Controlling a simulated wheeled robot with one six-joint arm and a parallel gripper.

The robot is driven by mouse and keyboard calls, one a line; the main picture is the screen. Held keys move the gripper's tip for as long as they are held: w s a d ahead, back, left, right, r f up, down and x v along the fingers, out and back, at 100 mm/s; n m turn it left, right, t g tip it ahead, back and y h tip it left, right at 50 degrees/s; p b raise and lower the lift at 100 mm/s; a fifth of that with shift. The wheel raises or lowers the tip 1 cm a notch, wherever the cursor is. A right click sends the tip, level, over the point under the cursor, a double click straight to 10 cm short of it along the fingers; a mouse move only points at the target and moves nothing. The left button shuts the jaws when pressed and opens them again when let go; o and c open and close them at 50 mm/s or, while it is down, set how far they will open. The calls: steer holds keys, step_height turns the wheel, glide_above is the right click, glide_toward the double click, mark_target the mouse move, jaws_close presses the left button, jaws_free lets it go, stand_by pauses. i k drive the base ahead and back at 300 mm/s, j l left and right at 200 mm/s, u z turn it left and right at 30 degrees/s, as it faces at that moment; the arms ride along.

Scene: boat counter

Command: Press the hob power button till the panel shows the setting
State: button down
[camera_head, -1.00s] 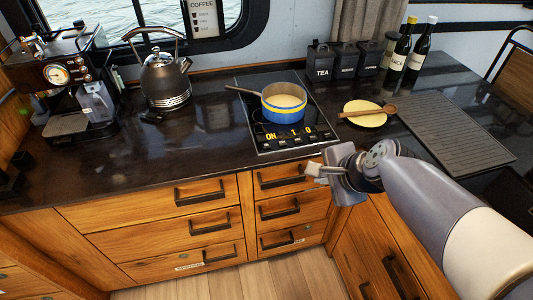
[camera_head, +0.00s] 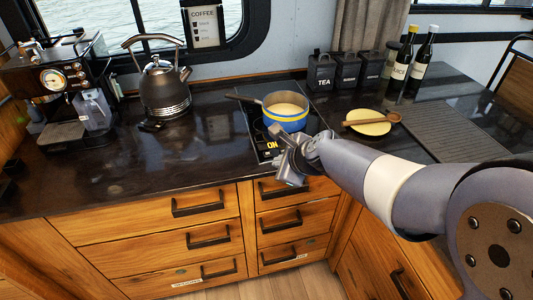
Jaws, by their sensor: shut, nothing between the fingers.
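The black hob (camera_head: 253,122) is set in the dark counter, with a blue and yellow saucepan (camera_head: 286,120) standing on it. The hob's panel (camera_head: 271,144) shows lit yellow letters "ON" at its left end; the rest of the panel and the buttons on the right are hidden behind my gripper. My gripper (camera_head: 279,157) is shut and empty, over the front edge of the hob and in front of the panel. I cannot tell whether it touches a button.
A kettle (camera_head: 164,88) and a coffee machine (camera_head: 68,90) stand to the left. A yellow plate with a wooden spoon (camera_head: 378,119), a ribbed mat (camera_head: 450,130), black canisters (camera_head: 347,71) and bottles (camera_head: 423,58) are to the right.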

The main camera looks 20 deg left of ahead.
mark_target(268, 154)
steer(key=j, duration=0.65)
steer(key=i+j, duration=0.15)
steer(key=j, duration=1.15)
steer(key=i+z, duration=0.1)
steer(key=z, duration=1.1)
steer(key=k+j, duration=0.05)
